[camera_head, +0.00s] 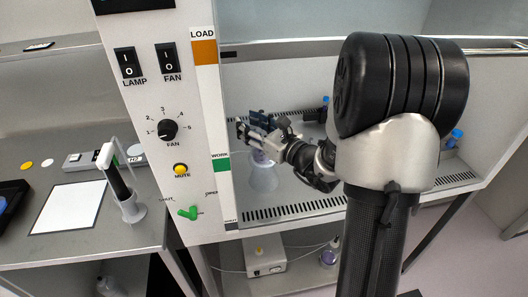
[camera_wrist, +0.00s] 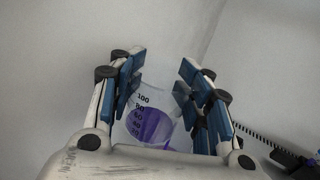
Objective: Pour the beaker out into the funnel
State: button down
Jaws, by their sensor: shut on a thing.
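The beaker (camera_wrist: 147,103) is clear, with dark volume marks up to 100 and purple liquid in its lower part. In the wrist view it sits between the blue finger pads of my gripper (camera_wrist: 161,82), which is shut on it. In the head view my gripper (camera_head: 258,134) is inside the cabinet, just behind the control panel's edge. A pale, see-through cone-shaped vessel (camera_head: 263,180) stands below it, with a purple tint near its top. I cannot tell whether this is the funnel or a flask. The beaker's exact tilt is unclear.
The control panel (camera_head: 165,110) stands close to the left of my gripper. Blue-capped bottles (camera_head: 453,138) stand at the right inside the cabinet. A slotted vent (camera_head: 290,211) runs along the cabinet's front edge. A pipette stand (camera_head: 131,208) is on the left bench.

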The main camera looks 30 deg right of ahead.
notch_tip(320, 180, up, 5)
jog(key=p, duration=0.3)
jog(key=shift+p, duration=0.35)
